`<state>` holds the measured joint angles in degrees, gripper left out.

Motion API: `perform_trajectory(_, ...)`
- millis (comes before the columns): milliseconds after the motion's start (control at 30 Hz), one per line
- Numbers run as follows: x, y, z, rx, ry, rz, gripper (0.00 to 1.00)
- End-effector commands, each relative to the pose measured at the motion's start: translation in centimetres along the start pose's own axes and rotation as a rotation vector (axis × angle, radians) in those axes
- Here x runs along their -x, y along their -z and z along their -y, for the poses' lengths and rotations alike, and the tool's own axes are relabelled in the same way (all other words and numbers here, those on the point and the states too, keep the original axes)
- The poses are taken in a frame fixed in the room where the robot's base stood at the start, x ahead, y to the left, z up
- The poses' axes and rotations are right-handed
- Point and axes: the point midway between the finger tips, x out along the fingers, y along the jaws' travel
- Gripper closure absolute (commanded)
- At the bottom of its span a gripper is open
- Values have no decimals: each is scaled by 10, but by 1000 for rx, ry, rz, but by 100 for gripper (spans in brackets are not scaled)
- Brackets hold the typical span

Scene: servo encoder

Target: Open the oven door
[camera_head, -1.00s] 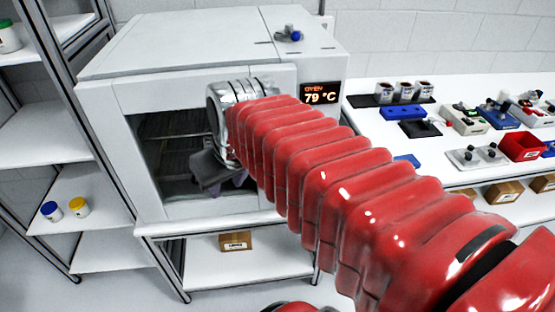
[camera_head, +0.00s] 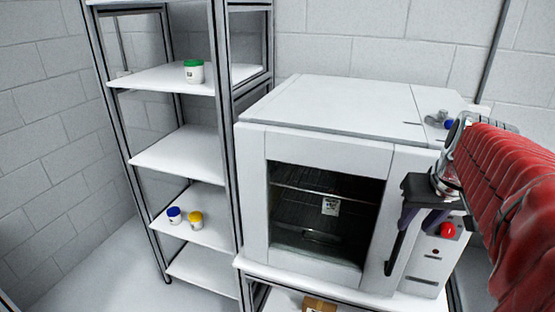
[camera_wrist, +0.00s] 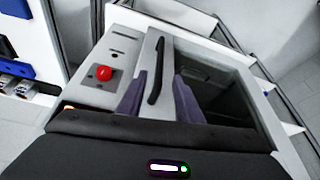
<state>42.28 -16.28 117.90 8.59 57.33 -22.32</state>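The white oven (camera_head: 320,104) stands on a bench, with its door (camera_head: 255,195) shut. Wire racks and a small label show through the dark window (camera_head: 325,215). The black vertical handle (camera_head: 394,252) is on the right side of the door. My gripper (camera_head: 420,225) is in front of the oven's right side, near the upper part of the handle. In the wrist view, my gripper (camera_wrist: 158,108) has its two purple fingers apart and empty. The handle (camera_wrist: 156,75) appears between them, farther ahead. I see no contact with it.
A red button (camera_head: 448,230) is on the panel right of the handle, close to my gripper. A shelf rack (camera_head: 185,155) with several small jars stands left of the oven. Floor is clear at the lower left. A carton (camera_head: 318,304) sits below the oven.

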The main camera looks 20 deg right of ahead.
Motion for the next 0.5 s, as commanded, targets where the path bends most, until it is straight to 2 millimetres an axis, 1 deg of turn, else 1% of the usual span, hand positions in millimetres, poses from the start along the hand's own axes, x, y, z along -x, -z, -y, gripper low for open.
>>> perform_trajectory(167, -3, 0, 0, 0, 0, 1, 67)
perform_trajectory(267, -10, 0, 0, 0, 1, 2, 67)
perform_trajectory(367, -21, -1, 0, 0, 1, 3, 67)
perform_trajectory(500, -42, -1, 0, 0, 1, 3, 67)
